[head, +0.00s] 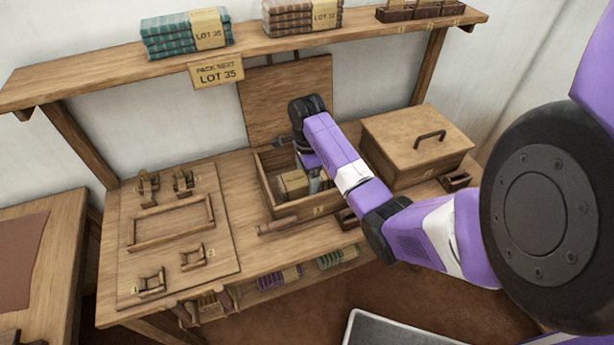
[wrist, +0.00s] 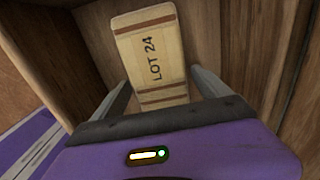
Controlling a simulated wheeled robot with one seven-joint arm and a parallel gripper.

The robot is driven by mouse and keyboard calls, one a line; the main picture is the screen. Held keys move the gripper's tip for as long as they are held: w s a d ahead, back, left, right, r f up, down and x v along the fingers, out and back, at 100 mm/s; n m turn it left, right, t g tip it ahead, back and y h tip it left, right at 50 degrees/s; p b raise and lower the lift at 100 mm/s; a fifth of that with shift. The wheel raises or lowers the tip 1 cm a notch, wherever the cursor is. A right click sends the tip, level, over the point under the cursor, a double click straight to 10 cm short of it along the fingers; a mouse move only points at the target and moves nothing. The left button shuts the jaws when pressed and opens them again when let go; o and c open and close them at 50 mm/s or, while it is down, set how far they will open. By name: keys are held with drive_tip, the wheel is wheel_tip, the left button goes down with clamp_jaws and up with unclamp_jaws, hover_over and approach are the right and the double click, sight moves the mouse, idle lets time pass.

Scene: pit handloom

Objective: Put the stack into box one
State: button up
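The stack (wrist: 150,45) is pale with brown stripes and a cream band reading LOT 24. In the head view the stack (head: 291,184) shows as a beige block inside the open wooden box (head: 296,212), whose lid stands upright behind. The box's small front tag is too small to read surely. My gripper (head: 314,180) reaches down into this box, at the right of the visible part of the stack. In the wrist view my gripper (wrist: 160,80) has its fingers apart, one on each side of the stack's near end, with narrow gaps. The stack's underside is hidden.
A closed box (head: 415,142) with a dark handle stands right of the open one. A board with a frame and small holders (head: 178,232) lies on the left. The shelf above holds green (head: 172,42) and brown (head: 290,17) stacks and a LOT 35 sign (head: 216,72).

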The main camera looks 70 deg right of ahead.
drive_tip(key=shift+r, duration=0.1)
wheel_tip(320, 180, up, 10)
drive_tip(key=p, duration=0.2)
drive_tip(key=shift+p, duration=0.35)
drive_tip(key=shift+r+p, duration=1.05)
